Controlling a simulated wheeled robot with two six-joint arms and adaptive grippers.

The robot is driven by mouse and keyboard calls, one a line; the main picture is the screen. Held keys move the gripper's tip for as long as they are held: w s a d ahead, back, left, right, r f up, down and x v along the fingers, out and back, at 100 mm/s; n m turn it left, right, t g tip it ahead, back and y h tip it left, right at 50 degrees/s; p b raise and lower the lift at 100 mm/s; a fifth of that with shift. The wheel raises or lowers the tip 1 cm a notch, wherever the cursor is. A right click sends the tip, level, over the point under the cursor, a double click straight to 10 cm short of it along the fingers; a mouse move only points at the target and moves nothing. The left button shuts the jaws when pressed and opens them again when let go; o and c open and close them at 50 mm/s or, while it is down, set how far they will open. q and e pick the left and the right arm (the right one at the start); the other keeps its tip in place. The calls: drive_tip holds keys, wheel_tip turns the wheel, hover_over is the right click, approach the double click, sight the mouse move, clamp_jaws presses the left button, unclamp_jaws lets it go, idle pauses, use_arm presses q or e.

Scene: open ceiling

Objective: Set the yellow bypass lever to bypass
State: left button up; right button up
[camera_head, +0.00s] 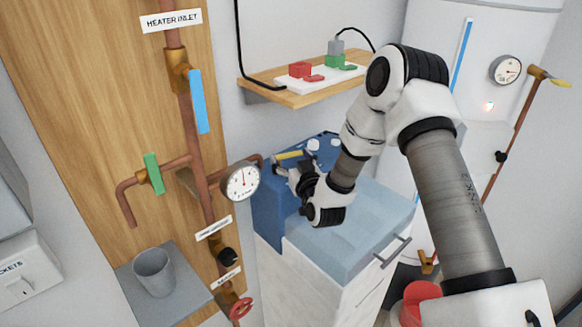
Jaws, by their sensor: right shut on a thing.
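A yellow lever (289,155), a short bar, shows on the blue top of a low cabinet-like unit (272,215) in the middle of the head view. My right gripper (283,167) reaches over this unit from the right. Its dark fingers are at the yellow lever and shut on it. The gripper and wrist hide part of the lever's base and the blue top behind them. Any position marks by the lever are too small or hidden to read. My left gripper is not in view.
A gauge (241,182) and copper pipes stand close left of the unit. A wooden shelf (300,98) with red and green blocks hangs above. A second yellow handle (546,77) is on a pipe at the far right. A grey cup (154,272) stands lower left.

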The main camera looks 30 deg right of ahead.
drive_tip(key=shift+a+m+g+h+b, duration=0.3)
drive_tip(key=shift+m+h+b, duration=0.35)
drive_tip(key=shift+h, duration=0.45)
drive_tip(key=shift+s+a+r+m+g+h+b, duration=0.1)
drive_tip(key=shift+m+g+h+b, duration=0.25)
drive_tip(key=shift+m+h, duration=0.3)
drive_tip(key=shift+s+a+r+m+g+h+b, duration=0.1)
drive_tip(key=shift+m+g+h+b, duration=0.25)
drive_tip(key=shift+h, duration=0.4)
drive_tip(key=o, duration=1.5)
drive_tip(key=shift+f, duration=0.1)
drive_tip(key=shift+s, duration=0.1)
